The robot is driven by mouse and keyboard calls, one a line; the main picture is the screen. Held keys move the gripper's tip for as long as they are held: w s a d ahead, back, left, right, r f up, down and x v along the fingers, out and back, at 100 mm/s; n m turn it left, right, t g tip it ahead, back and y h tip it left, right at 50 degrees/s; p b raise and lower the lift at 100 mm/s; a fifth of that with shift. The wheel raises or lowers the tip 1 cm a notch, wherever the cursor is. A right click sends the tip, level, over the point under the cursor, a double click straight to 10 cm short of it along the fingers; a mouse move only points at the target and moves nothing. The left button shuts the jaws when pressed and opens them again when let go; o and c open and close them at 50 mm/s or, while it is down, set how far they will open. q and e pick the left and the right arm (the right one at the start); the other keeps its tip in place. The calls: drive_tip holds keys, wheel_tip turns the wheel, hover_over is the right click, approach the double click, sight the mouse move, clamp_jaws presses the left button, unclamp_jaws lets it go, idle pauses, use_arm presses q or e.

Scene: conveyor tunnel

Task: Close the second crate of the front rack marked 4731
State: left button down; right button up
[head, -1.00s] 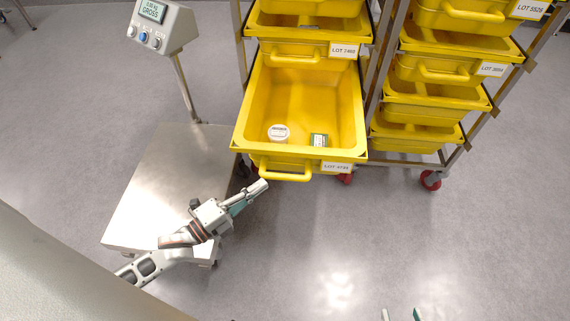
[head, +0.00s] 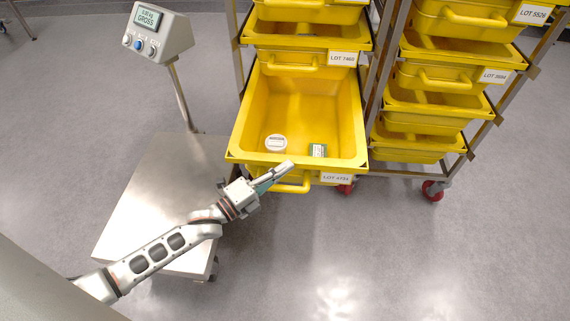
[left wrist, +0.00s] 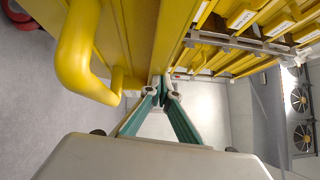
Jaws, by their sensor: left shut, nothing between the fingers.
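The yellow crate marked LOT 4731 (head: 240,128) is pulled out of the front rack, open at the top. It holds a white round tub (head: 276,143) and a small green-and-white box (head: 318,150). My left gripper (head: 288,168) is shut and empty, at the crate's front by its handle (head: 292,188), and overlaps it in the head view. In the left wrist view the closed fingertips (left wrist: 163,88) are close to the yellow front, beside the handle (left wrist: 80,60); I cannot tell if they touch. My right gripper is not in view.
A crate marked LOT 7460 (head: 300,60) sits above in the rack. A second rack with several yellow crates (head: 435,100) stands at the right. A floor scale with a steel platform (head: 165,185) and display (head: 158,30) is at the left. Open floor lies in front.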

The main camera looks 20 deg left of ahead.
use_arm(q)
drive_tip(key=shift+w+a, duration=0.15)
drive_tip(key=shift+w, duration=0.4)
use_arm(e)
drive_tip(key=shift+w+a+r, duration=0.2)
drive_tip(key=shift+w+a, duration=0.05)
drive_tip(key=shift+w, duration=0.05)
use_arm(q)
drive_tip(key=shift+r, duration=0.1)
